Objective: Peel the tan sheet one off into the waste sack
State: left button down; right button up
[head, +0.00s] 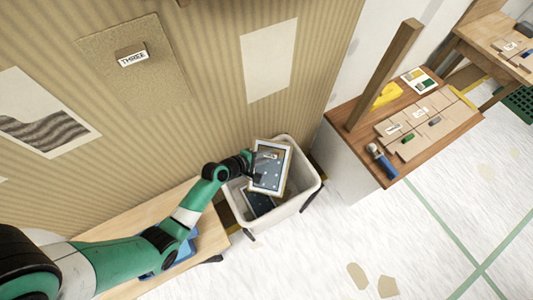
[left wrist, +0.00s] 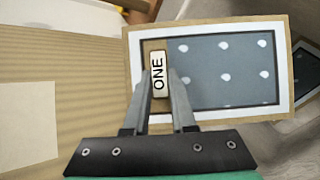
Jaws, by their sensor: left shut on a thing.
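The tan sheet one (head: 270,175) has a tan border, a white frame and a grey-blue panel with pale dots. Its tab, marked ONE (left wrist: 158,73), is between the fingers of my left gripper (left wrist: 161,80), which is shut on it. In the head view my left gripper (head: 257,163) holds the sheet tilted over the open mouth of the white waste sack (head: 303,187), clear of the wall. A similar dark panel (head: 258,204) lies inside the sack, partly hidden by the held sheet. My right gripper is not in view.
Tan sheet three (head: 150,90) hangs on the striped wall (head: 205,60), between two pale patches. A low wooden bench (head: 208,235) stands left of the sack. A wooden worktop (head: 360,140) with tools stands at right. Scraps (head: 358,276) lie on the otherwise open floor.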

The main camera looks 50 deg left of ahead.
pick_arm(q)
jog(key=shift+f+b, duration=1.4)
jog(key=shift+f, duration=0.8)
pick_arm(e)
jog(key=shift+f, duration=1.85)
pick_arm(q)
jog(key=c, duration=0.7)
grip_release()
jog(key=shift+o, duration=0.2)
jog(key=shift+s+r+p, duration=0.25)
jog(key=shift+p, duration=0.05)
jog(key=p+v, duration=0.4)
jog(key=v, duration=0.7)
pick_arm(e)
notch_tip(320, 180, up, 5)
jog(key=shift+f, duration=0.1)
